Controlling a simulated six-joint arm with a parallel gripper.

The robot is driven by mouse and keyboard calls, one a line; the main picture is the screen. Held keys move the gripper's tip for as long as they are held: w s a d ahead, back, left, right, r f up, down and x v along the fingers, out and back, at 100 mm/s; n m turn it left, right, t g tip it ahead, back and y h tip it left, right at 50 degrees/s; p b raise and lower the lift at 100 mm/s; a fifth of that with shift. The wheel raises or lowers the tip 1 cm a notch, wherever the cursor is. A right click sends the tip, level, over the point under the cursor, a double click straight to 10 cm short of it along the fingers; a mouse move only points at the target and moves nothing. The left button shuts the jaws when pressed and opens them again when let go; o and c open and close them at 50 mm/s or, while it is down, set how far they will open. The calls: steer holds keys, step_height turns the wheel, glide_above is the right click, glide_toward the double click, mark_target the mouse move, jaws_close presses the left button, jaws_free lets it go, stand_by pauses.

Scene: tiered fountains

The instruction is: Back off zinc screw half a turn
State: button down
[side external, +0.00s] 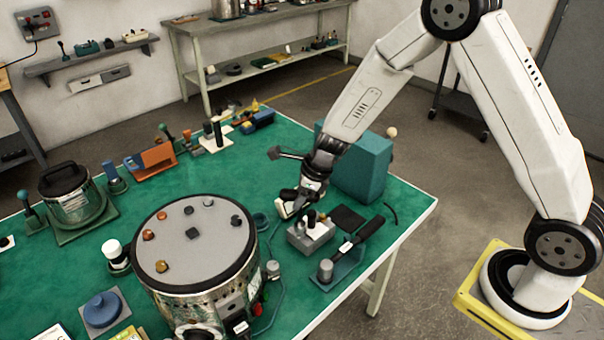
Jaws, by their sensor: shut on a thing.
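A round drum (178,248) with a flat grey top and a dark rim stands at the front of the green table. Several small screw heads sit around its top: two greyish ones (188,210) at the back, a dark one (237,220) at right, and copper or brass ones (150,235) at left. I cannot tell which is zinc. My gripper (290,208) is right of the drum, apart from its top, low over the table beside a grey block (314,236) with dark pegs. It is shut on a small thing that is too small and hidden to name.
A teal box (361,168) stands behind my gripper. A black-handled tool on a teal stand (345,258) is at right. A lidded pot (72,198) and a blue knob on a plate (102,309) are left of the drum.

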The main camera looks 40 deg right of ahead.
steer(key=shift+f, duration=0.9)
stand_by(0.4)
steer(key=c, duration=1.1)
jaws_free()
jaws_close()
